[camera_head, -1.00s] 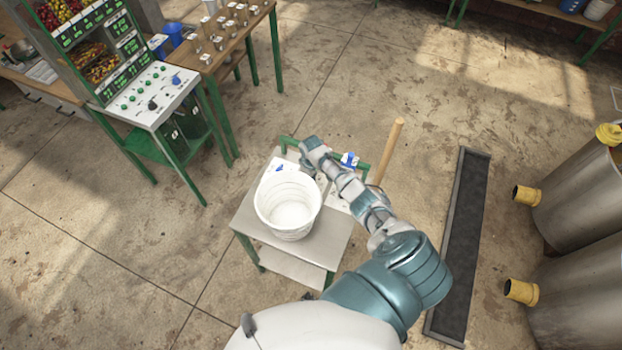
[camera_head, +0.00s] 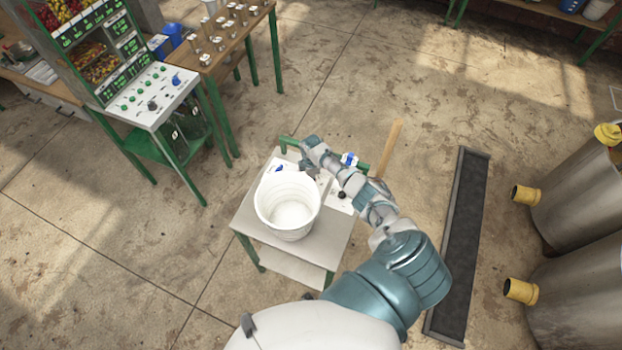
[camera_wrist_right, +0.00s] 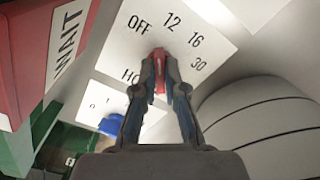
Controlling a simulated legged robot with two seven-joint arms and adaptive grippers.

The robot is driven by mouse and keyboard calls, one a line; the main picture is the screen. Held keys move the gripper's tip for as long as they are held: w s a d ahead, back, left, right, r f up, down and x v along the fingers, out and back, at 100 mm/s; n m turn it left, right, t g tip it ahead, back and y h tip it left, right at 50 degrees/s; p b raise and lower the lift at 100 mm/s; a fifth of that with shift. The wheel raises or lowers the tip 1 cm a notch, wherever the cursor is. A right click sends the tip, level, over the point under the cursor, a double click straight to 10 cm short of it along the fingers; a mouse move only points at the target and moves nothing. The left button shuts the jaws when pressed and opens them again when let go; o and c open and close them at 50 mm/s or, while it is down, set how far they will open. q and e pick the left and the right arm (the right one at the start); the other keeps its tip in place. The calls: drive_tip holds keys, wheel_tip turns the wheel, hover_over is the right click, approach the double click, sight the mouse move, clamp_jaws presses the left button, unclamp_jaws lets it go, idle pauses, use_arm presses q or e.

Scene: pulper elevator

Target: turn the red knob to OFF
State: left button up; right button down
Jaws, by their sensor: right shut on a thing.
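The red knob (camera_wrist_right: 160,62) sits on a white dial plate (camera_wrist_right: 190,50) marked OFF, 12, 16 and 30 in the right wrist view. Part of another label is hidden behind a finger. My right gripper (camera_wrist_right: 166,80) is shut on the red knob, with a finger on each side of it. I cannot tell exactly which mark the knob points to. In the head view my right gripper (camera_head: 310,170) is at the small table, just beyond the white bucket; the red knob is hidden there. My left gripper is not in view.
The white bucket (camera_head: 288,204) stands on the small grey table (camera_head: 247,215) close to my right wrist. A wooden handle (camera_head: 391,148) rises behind my forearm.

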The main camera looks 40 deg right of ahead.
drive_tip(key=n+b, duration=0.1)
drive_tip(key=n, duration=0.3)
drive_tip(key=shift+w+d+n, duration=0.1)
drive_tip(key=shift+n, duration=0.3)
idle(0.4)
drive_tip(key=c, duration=1.2)
unclamp_jaws()
drive_tip(key=shift+c, duration=0.2)
drive_tip(key=shift+w, duration=0.1)
drive_tip(key=shift+d, duration=0.1)
wheel_tip(320, 180, up, 12)
drive_tip(key=shift+f, duration=0.15)
